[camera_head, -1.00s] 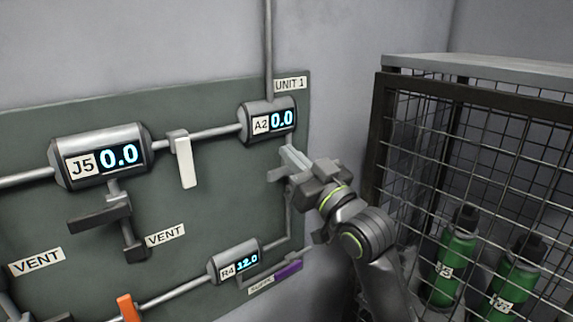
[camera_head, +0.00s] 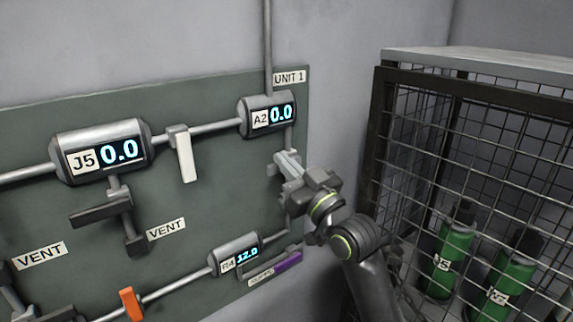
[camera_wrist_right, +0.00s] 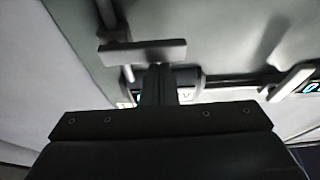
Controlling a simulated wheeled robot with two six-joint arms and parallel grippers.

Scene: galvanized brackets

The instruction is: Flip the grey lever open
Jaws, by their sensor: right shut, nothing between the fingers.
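A grey lever (camera_wrist_right: 143,52) crosses the pipe below the A2 gauge (camera_head: 268,114). It fills the upper middle of the right wrist view. In the head view only a small part of this lever (camera_head: 273,170) shows beside my fingers. My right gripper (camera_head: 284,160) is shut and empty, with its fingertips at the lever. In the right wrist view the shut fingers (camera_wrist_right: 158,72) end right at the lever's edge; I cannot tell whether they touch. A darker grey lever (camera_head: 100,214) hangs under the J5 gauge (camera_head: 100,152). My left gripper is not in view.
A white lever (camera_head: 184,158) sits on the pipe between J5 and A2. An orange lever (camera_head: 131,304) and a purple lever (camera_head: 288,262) are lower, near the R4 gauge (camera_head: 235,256). A wire cage (camera_head: 385,130) with green bottles (camera_head: 447,258) stands close on the right.

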